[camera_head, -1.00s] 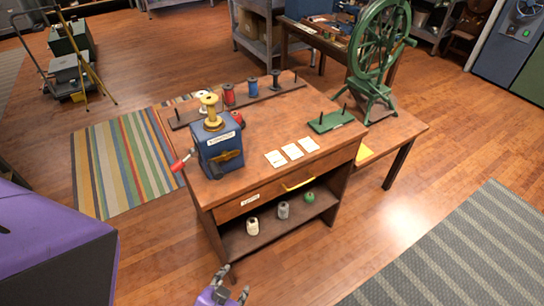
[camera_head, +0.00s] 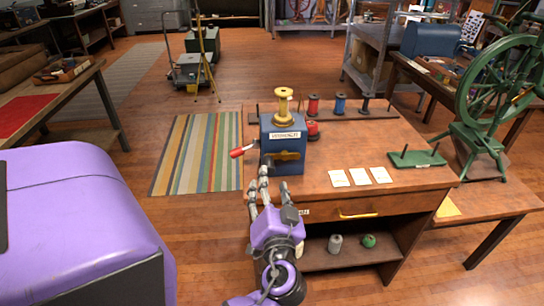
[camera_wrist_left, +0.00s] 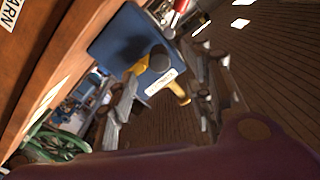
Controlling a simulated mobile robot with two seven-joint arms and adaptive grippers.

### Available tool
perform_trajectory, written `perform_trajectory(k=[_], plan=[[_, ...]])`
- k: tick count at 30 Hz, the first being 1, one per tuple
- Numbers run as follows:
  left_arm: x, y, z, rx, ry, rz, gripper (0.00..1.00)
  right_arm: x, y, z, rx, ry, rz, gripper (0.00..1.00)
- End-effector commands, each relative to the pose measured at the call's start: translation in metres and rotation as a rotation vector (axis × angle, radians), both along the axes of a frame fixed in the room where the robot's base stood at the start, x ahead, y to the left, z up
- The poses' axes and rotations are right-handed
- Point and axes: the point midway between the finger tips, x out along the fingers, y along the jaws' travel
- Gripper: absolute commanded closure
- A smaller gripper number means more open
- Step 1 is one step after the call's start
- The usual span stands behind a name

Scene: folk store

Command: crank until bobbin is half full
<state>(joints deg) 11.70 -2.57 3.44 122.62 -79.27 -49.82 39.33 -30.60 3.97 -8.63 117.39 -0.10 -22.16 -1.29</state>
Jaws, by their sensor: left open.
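The blue bobbin winder (camera_head: 283,150) stands at the left front of the wooden workbench (camera_head: 340,150). A yellow bobbin (camera_head: 284,104) sits upright on top; I cannot tell how much thread is on it. The red crank handle (camera_head: 237,153) sticks out on the winder's left side. A brass-coloured lever (camera_head: 286,156) is on its front. My left gripper (camera_head: 274,183) is open and empty, just in front of the winder, below and right of the crank handle. The left wrist view shows the winder (camera_wrist_left: 125,45), the bobbin (camera_wrist_left: 180,95) and the red handle (camera_wrist_left: 180,8) close ahead.
Red and blue spools (camera_head: 340,104) stand on a rack behind the winder. White cards (camera_head: 360,177) and a green stand (camera_head: 416,159) lie to the right. A green spinning wheel (camera_head: 490,95) is further right. A striped rug (camera_head: 200,150) covers open floor at left.

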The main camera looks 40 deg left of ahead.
Motion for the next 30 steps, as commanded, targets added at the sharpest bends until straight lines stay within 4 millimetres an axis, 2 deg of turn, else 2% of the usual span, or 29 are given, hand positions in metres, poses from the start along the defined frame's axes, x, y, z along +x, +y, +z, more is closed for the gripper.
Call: perform_trajectory(k=[8, 18, 30], plan=[[0.023, 0.026, 0.002, 0.001, -0.001, -0.001, 0.53, -0.006, -0.002, 0.009, -0.001, 0.007, -0.008, 0.47], [0.050, 0.057, 0.002, 0.003, 0.000, -0.001, 0.53, -0.001, -0.003, 0.019, 0.000, -0.006, -0.009, 0.47], [0.050, 0.059, -0.002, -0.001, 0.003, -0.001, 0.53, -0.006, -0.003, 0.010, 0.000, 0.007, -0.007, 0.47]])
